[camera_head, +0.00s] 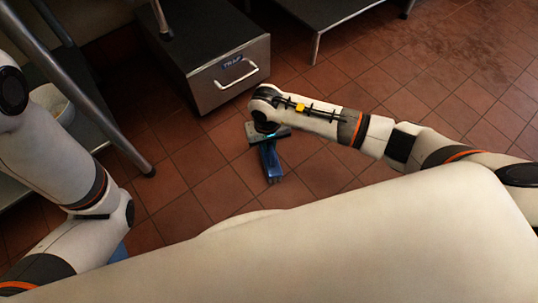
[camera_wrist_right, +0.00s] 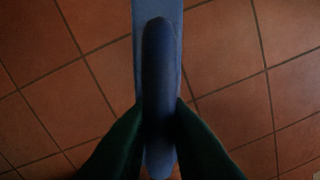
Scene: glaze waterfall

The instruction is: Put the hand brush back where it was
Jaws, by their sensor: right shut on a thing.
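The blue hand brush (camera_head: 271,163) shows in the head view below my right gripper (camera_head: 267,135), over the tiled floor. In the right wrist view the brush's dark blue handle (camera_wrist_right: 158,65) runs upright through the middle, with a paler blue part behind it. The two dark fingers of my right gripper (camera_wrist_right: 160,115) press on the handle from both sides. The wrist and gripper hide part of the brush in the head view. I cannot tell whether the brush touches the floor. My left arm comes in at the left, but its gripper is not in view.
A grey metal box labelled TRAP (camera_head: 229,77) with a handle stands just behind my right gripper. A metal rack (camera_head: 95,100) with a white bucket (camera_head: 52,103) is at the left. A low metal table (camera_head: 330,17) stands at the back. Open tiled floor (camera_head: 440,85) lies to the right.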

